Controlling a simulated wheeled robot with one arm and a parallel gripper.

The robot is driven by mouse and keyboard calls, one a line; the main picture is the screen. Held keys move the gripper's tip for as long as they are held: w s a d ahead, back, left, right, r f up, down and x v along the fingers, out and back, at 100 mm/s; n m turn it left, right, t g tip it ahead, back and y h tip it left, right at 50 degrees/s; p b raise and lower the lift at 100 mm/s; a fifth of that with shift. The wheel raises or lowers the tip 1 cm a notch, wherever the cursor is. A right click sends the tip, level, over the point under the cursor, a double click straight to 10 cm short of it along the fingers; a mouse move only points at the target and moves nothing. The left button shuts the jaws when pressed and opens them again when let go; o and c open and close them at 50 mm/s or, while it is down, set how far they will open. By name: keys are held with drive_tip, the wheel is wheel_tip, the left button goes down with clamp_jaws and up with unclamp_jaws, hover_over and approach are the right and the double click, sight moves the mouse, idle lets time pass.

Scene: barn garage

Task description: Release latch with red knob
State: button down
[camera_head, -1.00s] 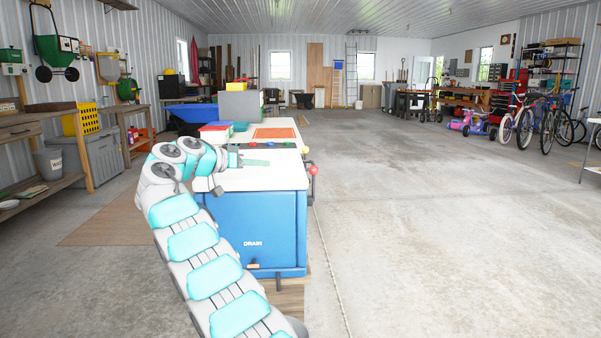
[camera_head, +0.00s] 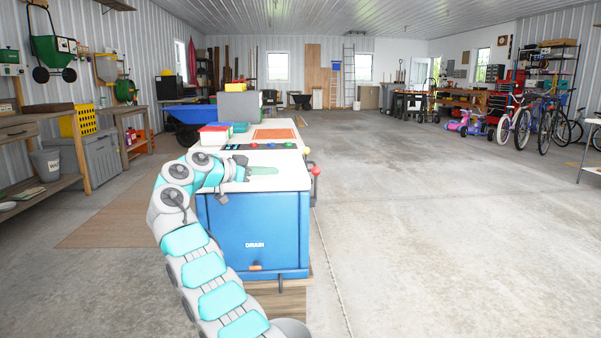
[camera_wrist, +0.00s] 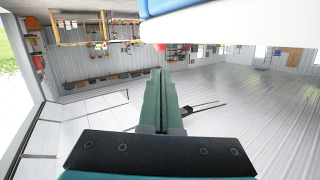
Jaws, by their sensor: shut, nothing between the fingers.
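The red knob (camera_head: 316,170) is a round ball on a short stem at the right side of a blue cabinet (camera_head: 285,230) with a white top, marked DRAIN. My gripper (camera_head: 275,170) is over the white top near its front, pointing right, with its tip a short way left of the red knob and apart from it. In the wrist view my gripper's green fingers (camera_wrist: 158,72) are together and empty. A small red spot shows just beyond their tips there, under a white edge; it is probably the red knob. The latch itself is too small to make out.
Stacked boxes (camera_head: 215,134) stand at the top's back left. The concrete floor (camera_head: 420,230) right of the cabinet is clear.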

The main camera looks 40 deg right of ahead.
sight(313, 171)
drive_tip(key=d+f, duration=0.1)
drive_tip(key=d, duration=0.3)
drive_tip(key=d+f+p, duration=0.1)
drive_tip(key=d, duration=0.4)
drive_tip(key=d+p, duration=0.1)
drive_tip(key=d, duration=0.3)
drive_tip(key=shift+w+d+f, duration=0.25)
drive_tip(key=shift+d+f, duration=0.15)
drive_tip(key=shift+r, duration=0.1)
